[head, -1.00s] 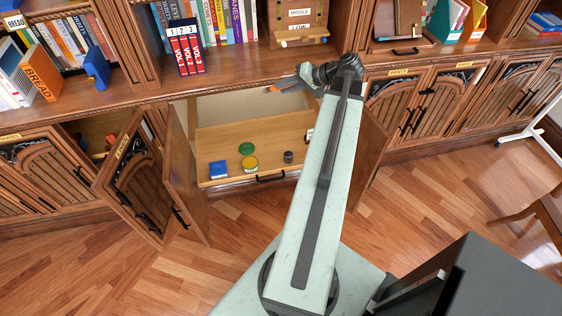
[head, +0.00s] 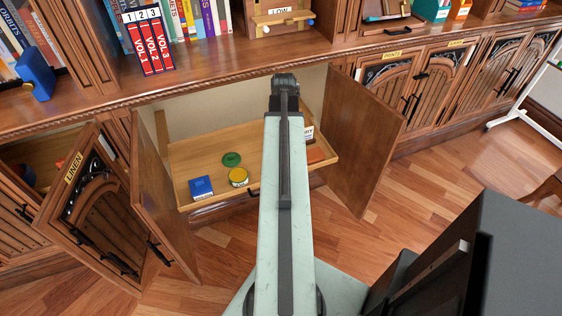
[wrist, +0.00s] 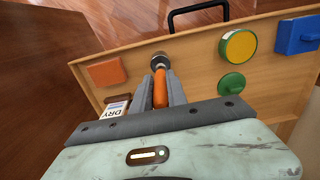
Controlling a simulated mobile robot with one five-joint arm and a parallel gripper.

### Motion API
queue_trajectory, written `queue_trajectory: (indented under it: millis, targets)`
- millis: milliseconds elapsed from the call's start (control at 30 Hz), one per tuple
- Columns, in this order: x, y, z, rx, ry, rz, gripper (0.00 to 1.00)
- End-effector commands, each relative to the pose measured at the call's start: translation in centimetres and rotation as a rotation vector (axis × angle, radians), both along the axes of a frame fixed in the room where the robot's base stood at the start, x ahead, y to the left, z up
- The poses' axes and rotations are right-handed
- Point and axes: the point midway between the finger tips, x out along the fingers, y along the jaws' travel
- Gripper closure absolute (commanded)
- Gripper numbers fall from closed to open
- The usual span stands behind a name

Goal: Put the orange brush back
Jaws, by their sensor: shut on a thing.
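In the wrist view, my gripper (wrist: 160,88) is shut on the orange brush (wrist: 160,90), which shows as an orange handle between the two grey fingers. A small dark round pot (wrist: 160,60) shows just beyond the brush's end; I cannot tell whether the brush touches it or is above it. Both are over the open wooden drawer (wrist: 205,60). In the head view my arm hides the gripper, brush and pot; the drawer (head: 215,150) shows on either side of it.
The drawer also holds a blue box (head: 201,187), a yellow tin (head: 238,177), a green disc (head: 231,159), an orange-brown block (wrist: 106,71) and a white box marked DRY (wrist: 115,106). Open cabinet doors stand left (head: 160,195) and right (head: 362,140). A shelf edge (head: 200,88) runs above.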

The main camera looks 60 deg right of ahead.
Motion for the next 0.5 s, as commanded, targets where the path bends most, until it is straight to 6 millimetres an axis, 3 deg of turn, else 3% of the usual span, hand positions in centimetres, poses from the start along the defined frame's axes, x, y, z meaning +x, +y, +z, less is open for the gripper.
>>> queue_trajectory:
  millis: [33,233,500]
  targets:
    - [0.1,0.0,-2.0,0.0,0.0,0.001,1.0]
    - [0.1,0.1,-2.1,0.001,-0.001,0.002,1.0]
    - [0.2,0.1,-6.0,0.0,-0.001,0.003,1.0]
